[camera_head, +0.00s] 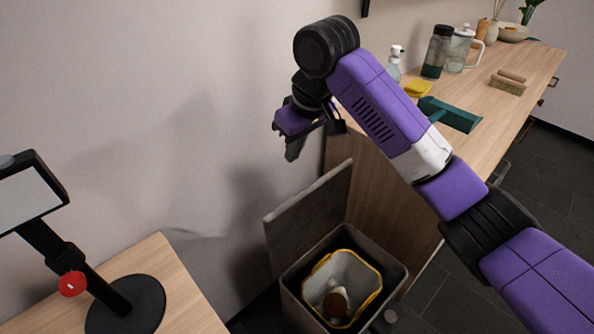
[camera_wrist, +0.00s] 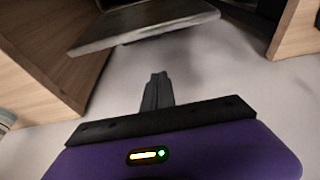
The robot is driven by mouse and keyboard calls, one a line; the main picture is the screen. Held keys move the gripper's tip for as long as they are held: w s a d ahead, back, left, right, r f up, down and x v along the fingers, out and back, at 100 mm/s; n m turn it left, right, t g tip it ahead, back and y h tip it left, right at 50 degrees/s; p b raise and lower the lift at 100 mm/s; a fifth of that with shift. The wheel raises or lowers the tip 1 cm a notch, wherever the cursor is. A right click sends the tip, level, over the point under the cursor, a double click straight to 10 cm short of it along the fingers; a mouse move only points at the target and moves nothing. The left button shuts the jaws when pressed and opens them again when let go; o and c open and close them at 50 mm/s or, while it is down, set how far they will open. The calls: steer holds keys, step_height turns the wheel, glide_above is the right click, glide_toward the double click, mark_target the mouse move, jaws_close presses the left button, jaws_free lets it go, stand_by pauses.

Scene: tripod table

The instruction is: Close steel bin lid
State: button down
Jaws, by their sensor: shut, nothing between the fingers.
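The steel bin (camera_head: 392,283) stands on the floor between two wooden units, with a yellow-rimmed liner inside holding some items. Its grey lid (camera_head: 309,217) is open, standing up at the back against the wall side. In the wrist view the lid (camera_wrist: 143,27) shows at the top, beyond the fingers. My gripper (camera_head: 292,152) is above the lid, apart from it, near the wall. Its fingers (camera_wrist: 157,88) are together and hold nothing.
A wooden counter (camera_head: 535,75) on the right carries a spray bottle (camera_head: 395,63), a yellow sponge (camera_head: 418,89), a green tool (camera_head: 450,114), a brush (camera_head: 508,84) and jars. A wooden table (camera_head: 185,290) on the left holds a screen on a stand (camera_head: 125,305). The wall is close behind my gripper.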

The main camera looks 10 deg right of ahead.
steer(key=b+x, duration=0.2)
steer(key=x, duration=0.8)
steer(key=shift+s+d+r, duration=0.1)
steer(key=shift+s+d, duration=0.35)
steer(key=shift+s, duration=0.4)
steer(key=shift+s+d+r, duration=0.1)
steer(key=shift+s+d, duration=0.4)
steer(key=shift+s, duration=0.4)
steer(key=shift+d, duration=0.1)
